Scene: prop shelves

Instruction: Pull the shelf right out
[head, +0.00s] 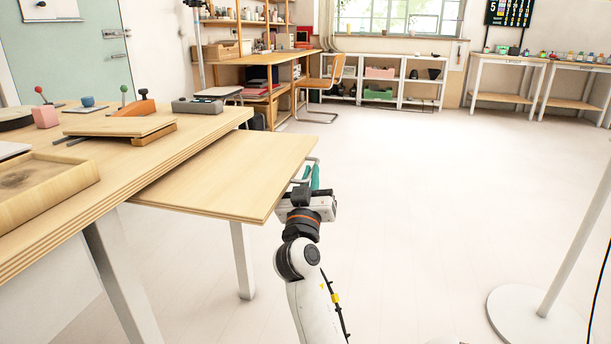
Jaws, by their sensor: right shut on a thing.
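The pull-out shelf (228,178) is a light wooden board that sticks out to the right from under the top of the wooden table (190,127). A metal handle (316,161) shows at its right end. My right gripper (312,176), with green fingers, is at that end and shut on the handle; the wrist hides part of the contact. My left gripper is not in view.
A white round stand base (530,318) is on the floor at right.

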